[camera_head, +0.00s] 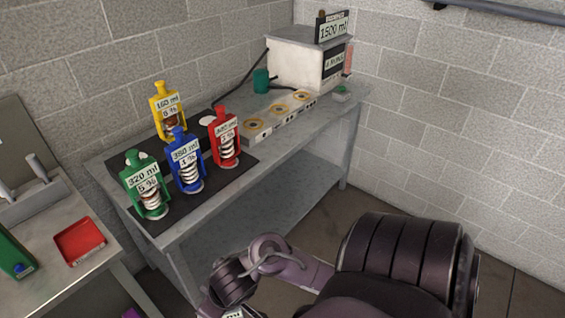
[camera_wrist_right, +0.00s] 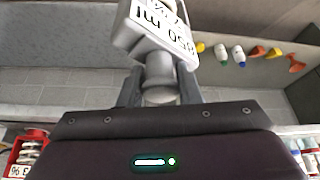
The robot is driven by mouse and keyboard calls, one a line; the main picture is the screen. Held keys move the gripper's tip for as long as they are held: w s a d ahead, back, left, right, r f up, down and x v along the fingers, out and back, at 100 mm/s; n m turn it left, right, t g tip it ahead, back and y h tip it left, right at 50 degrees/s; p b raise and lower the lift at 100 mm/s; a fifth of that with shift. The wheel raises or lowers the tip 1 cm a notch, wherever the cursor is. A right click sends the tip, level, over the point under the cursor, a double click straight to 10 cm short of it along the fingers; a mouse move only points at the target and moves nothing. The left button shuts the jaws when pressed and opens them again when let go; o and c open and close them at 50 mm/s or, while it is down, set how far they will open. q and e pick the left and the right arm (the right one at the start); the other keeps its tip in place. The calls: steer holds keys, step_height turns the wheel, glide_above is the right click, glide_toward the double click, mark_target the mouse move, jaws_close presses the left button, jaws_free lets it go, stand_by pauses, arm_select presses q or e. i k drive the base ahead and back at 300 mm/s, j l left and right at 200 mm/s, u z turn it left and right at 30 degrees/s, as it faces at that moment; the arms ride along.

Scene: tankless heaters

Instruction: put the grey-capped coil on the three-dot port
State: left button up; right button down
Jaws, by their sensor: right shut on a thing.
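The grey-capped coil (camera_wrist_right: 160,30) is in my right gripper (camera_wrist_right: 160,92) in the right wrist view. Its white label reads 850 ml upside down, and the lower part of the coil is out of that view. The gripper's fingers are shut on its grey neck. In the head view my right arm reaches in low, with a bit of white label at the bottom edge. Three ringed ports stand in a row on the bench: near (camera_head: 254,125), middle (camera_head: 280,109) and far (camera_head: 303,97). All look empty; their dots are too small to count surely. My left gripper is not in view.
Yellow (camera_head: 165,112), green (camera_head: 145,185), blue (camera_head: 185,160) and red (camera_head: 224,138) coils stand on a dark mat left of the ports. A 1500 ml heater box (camera_head: 300,62) and green cup (camera_head: 261,80) are behind. A red tray (camera_head: 79,241) lies on the left table.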

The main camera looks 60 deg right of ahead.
mark_target(301, 97)
steer(key=l, duration=0.6)
steer(key=l+z, duration=0.15)
steer(key=l, duration=0.5)
steer(key=i+l, duration=0.15)
steer(key=l, duration=0.45)
steer(key=l+z, duration=0.15)
steer(key=l, duration=0.45)
steer(key=i+l, duration=0.15)
steer(key=l, duration=0.45)
steer(key=z, duration=0.05)
